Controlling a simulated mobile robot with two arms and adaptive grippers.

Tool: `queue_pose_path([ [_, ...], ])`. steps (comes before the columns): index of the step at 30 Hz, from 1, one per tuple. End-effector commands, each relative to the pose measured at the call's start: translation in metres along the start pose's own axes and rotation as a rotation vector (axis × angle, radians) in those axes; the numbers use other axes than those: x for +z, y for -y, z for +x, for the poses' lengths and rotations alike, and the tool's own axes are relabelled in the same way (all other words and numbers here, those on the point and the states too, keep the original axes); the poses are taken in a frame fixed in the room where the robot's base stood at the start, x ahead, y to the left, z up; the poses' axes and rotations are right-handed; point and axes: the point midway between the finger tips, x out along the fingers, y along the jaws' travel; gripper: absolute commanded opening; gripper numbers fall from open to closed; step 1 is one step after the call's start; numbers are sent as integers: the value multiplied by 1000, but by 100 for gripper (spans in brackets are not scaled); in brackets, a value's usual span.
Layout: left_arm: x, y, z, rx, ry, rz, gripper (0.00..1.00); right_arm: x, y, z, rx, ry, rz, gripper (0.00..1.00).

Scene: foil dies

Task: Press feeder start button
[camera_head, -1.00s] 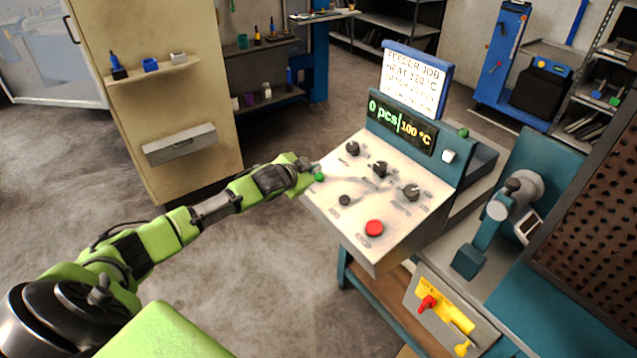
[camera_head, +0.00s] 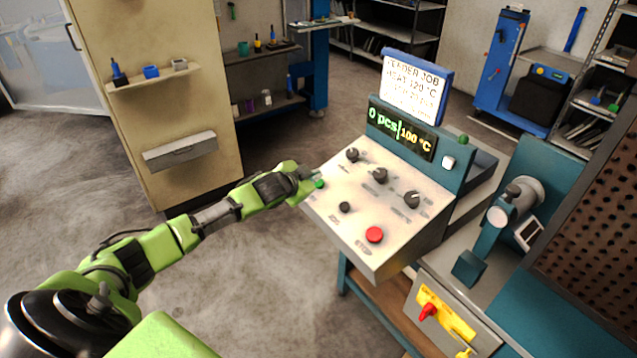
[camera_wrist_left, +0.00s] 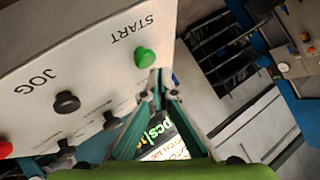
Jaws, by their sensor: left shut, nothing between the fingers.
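The green start button (camera_head: 319,184) is at the left edge of the sloped white control panel (camera_head: 335,217). In the left wrist view the green button (camera_wrist_left: 145,58) sits beside the word START. My left gripper (camera_head: 308,174) is shut and empty at the panel's left edge, close to the button. In the left wrist view its fingertips (camera_wrist_left: 158,76) meet just below the button; whether they touch it I cannot tell. The display (camera_head: 402,131) reads 0 pcs and 100 °C. My right gripper is not in view.
The panel also carries a red stop button (camera_head: 374,234), a black jog button (camera_head: 345,207) and several black knobs (camera_head: 379,175). A job card (camera_head: 414,87) stands above. A press-like device (camera_head: 505,215) is at the right. A cabinet (camera_head: 160,100) stands behind my left arm.

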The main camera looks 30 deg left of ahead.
Motion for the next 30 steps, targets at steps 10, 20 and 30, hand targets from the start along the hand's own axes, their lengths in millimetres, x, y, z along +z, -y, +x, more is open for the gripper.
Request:
queue_pose_path([
  [10, 0, 0, 0, 0, 0, 0, 0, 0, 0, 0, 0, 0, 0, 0],
  [20, 4, -4, 5, -1, 1, 0, 0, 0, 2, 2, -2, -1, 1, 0],
  [30, 4, -4, 6, 0, 0, 0, 0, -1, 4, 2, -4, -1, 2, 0],
])
